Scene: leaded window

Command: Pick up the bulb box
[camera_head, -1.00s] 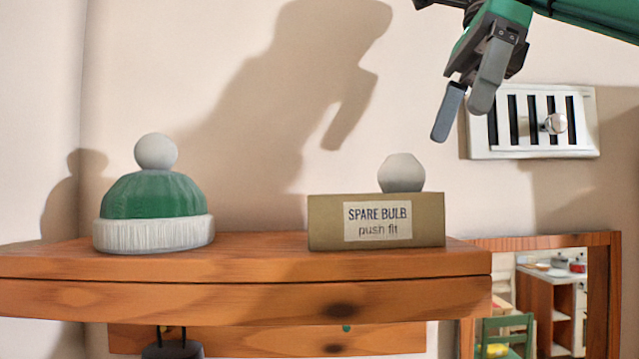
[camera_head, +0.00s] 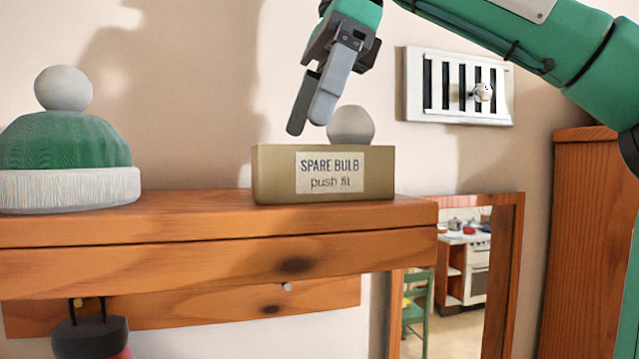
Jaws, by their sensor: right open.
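The bulb box (camera_head: 275,175) is a tan box labelled "SPARE BULB push fit", standing on the wooden shelf (camera_head: 200,230) near its right end. A round white bulb (camera_head: 351,125) shows above the box's top edge; whether it sits in or behind the box I cannot tell. My right gripper (camera_head: 308,105) points down from above, its fingertips a little above the box's top left of the bulb. It is open and holds nothing; its fingers overlap in this view. My left gripper is not in view.
A green knitted hat (camera_head: 65,142) with a white pompom sits on the shelf at the left. A white wall vent (camera_head: 458,87) is at upper right. A framed mirror (camera_head: 512,270) and a wooden cabinet (camera_head: 585,230) stand at right. A dark object hangs below the shelf.

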